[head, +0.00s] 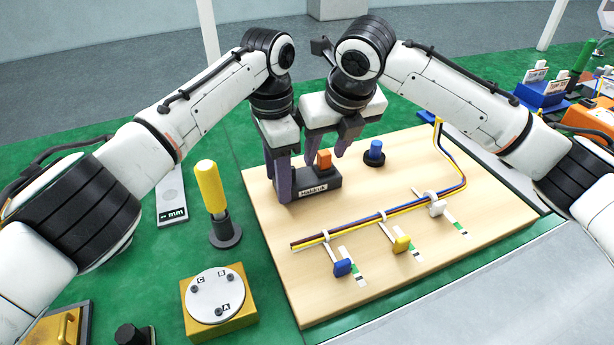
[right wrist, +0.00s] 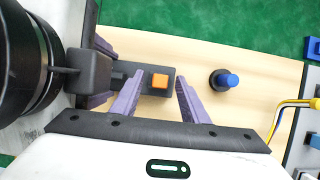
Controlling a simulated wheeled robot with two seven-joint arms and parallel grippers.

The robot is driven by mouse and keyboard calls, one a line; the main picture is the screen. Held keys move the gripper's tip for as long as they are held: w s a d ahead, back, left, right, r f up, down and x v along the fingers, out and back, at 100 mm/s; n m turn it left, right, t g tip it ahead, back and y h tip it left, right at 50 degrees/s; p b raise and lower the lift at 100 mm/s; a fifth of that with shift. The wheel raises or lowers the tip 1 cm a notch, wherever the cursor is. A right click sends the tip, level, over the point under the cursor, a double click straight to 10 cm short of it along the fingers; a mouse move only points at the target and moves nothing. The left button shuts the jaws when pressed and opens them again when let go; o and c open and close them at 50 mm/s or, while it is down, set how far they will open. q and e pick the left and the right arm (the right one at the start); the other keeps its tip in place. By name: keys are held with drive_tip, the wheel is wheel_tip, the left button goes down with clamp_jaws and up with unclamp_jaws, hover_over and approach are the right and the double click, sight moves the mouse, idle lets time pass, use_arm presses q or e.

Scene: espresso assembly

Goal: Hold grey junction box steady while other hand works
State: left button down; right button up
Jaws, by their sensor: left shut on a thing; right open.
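The grey junction box (head: 325,187) stands on the wooden board, with a "Halduk" label on its front and an orange block (head: 324,160) on top. In the right wrist view the box (right wrist: 147,91) shows from above with the orange block (right wrist: 160,81). My left gripper (head: 279,182) is shut on the left end of the box. My right gripper (head: 334,150) is open above the box; in the right wrist view its two fingers (right wrist: 160,80) lie either side of the orange block, apart from it.
A blue knob on a black base (head: 375,153) stands right of the box. Several coloured wires (head: 380,215) run through clips in front. A yellow-handled tool (head: 210,190) and a round dial on a yellow block (head: 215,297) stand left of the board (head: 300,265). Blue and orange fixtures (head: 545,90) are far right.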

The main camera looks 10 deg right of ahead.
clamp_jaws()
drive_tip(key=shift+r, duration=1.15)
idle(0.9)
drive_tip(key=shift+r, duration=1.35)
drive_tip(key=shift+r, duration=0.1)
drive_tip(key=shift+r, duration=1.45)
